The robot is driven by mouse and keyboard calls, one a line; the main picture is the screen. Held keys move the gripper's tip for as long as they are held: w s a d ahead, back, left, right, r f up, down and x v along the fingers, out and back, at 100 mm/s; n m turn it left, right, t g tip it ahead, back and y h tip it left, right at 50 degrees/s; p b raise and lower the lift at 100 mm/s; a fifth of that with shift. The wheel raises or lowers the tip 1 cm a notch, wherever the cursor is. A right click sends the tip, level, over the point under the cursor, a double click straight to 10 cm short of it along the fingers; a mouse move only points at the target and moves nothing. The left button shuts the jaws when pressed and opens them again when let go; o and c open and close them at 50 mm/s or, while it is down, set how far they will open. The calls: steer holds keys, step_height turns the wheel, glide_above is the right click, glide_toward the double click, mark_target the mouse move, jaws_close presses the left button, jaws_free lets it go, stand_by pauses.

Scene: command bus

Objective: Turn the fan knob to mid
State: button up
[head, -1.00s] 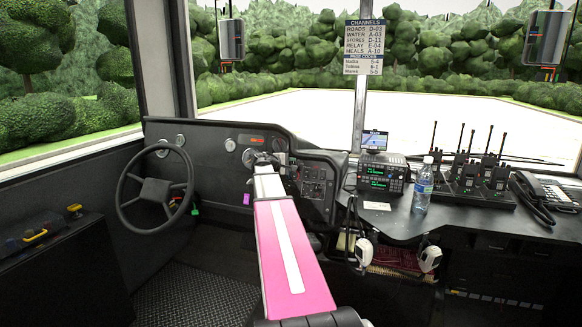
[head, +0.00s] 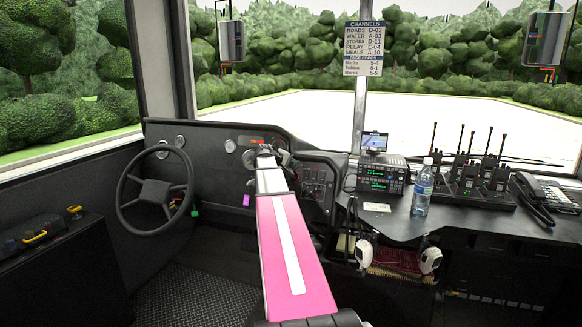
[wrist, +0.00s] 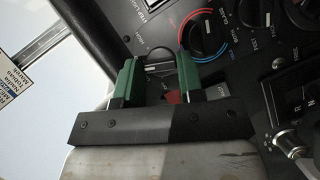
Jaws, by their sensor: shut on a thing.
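The fan knob (wrist: 160,57) is a dark round knob on the black dash panel, between my fingers in the wrist view. White lettering that looks like HIGH is printed by it. My gripper (wrist: 160,75) has two green-padded fingers, one on each side of the knob, shut on it. The fingers hide parts of its rim, and I cannot read its setting clearly. In the head view my gripper (head: 267,150) reaches the dash right of the steering wheel; my own arm hides the knob there.
A temperature dial (wrist: 207,36) with a red and blue ring sits close beside the right finger. A gear selector (wrist: 290,142) is at lower right. The steering wheel (head: 155,187) stands left of my arm. A bottle (head: 422,187) and radios (head: 465,170) stand on the right counter.

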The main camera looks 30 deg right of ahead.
steer(key=o, duration=0.9)
